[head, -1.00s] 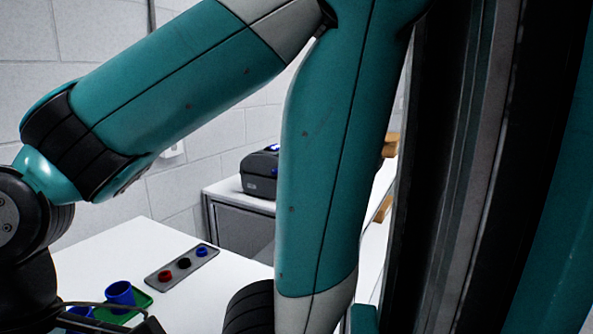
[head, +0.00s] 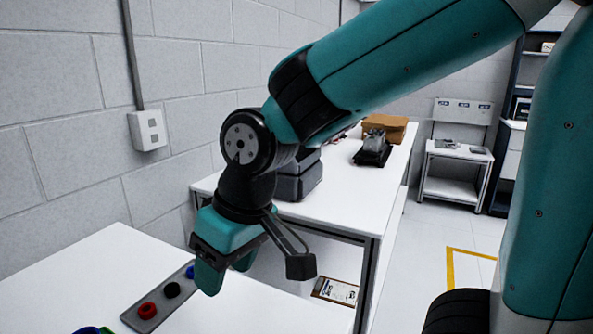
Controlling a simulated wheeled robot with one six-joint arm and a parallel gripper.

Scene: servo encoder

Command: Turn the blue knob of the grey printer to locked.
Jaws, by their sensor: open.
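The grey printer (head: 301,180) is a dark box on the far white table, and my wrist hides much of it. Its blue knob cannot be made out in this view. My gripper (head: 227,274) points down with its teal fingers apart and nothing seen between them. It is in front of the printer in the picture, over the near white table, beside a grey strip with round pieces.
The grey strip (head: 132,318) bears red (head: 147,310), black (head: 172,290) and blue (head: 190,272) round pieces. The far table (head: 350,208) also holds a black device (head: 373,152) and a cardboard box (head: 388,127). Open floor (head: 415,245) lies to the right.

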